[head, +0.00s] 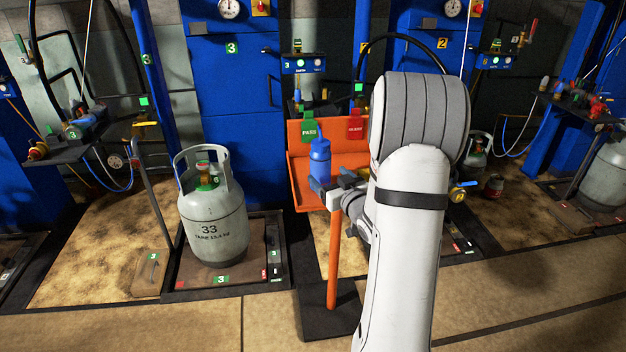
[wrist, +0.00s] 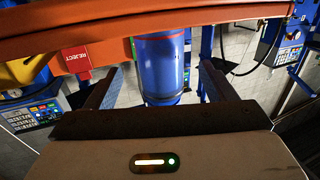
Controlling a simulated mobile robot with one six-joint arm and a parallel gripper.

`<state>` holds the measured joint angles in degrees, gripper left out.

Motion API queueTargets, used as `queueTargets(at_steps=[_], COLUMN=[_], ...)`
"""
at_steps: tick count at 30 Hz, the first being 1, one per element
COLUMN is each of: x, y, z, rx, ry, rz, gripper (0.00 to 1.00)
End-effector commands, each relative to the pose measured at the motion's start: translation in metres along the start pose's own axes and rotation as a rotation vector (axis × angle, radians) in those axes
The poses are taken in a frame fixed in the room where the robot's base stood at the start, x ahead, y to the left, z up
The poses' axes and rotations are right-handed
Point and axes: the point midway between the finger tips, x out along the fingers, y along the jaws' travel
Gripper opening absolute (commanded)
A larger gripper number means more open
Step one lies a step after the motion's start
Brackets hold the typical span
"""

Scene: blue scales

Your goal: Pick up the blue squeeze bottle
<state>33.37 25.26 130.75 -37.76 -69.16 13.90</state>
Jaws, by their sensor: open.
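The blue squeeze bottle (head: 320,158) stands upright at the orange tray in the head view, with its narrow cap on top. It also shows large in the wrist view (wrist: 160,68), between my two fingers. My gripper (head: 334,186) is open at the lower part of the bottle. In the wrist view, one finger lies to each side of the bottle, with a gap visible on both sides. The gripper partly hides the bottle's base, so I cannot tell exactly where it rests.
The orange tray (head: 301,180) stands on an orange post (head: 334,262) and carries a green PASS tag (head: 309,130) and a red REJECT tag (head: 355,127). A grey gas cylinder (head: 213,220) stands on a scale to the left. Blue cabinets (head: 232,90) stand behind.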

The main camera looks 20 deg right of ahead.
Motion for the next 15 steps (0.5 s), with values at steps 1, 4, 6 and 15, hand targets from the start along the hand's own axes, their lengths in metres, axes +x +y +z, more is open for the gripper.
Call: queueTargets(at_steps=[1, 4, 6, 15], x=[0.001, 0.009, 0.016, 0.056], y=[0.002, 0.002, 0.002, 0.0], z=[0.005, 0.004, 0.003, -0.003], rx=[0.004, 0.008, 0.008, 0.008], ry=[0.013, 0.027, 0.028, 0.027], rz=[-0.005, -0.012, -0.012, -0.012], gripper=[0.77, 0.77, 0.77, 0.77])
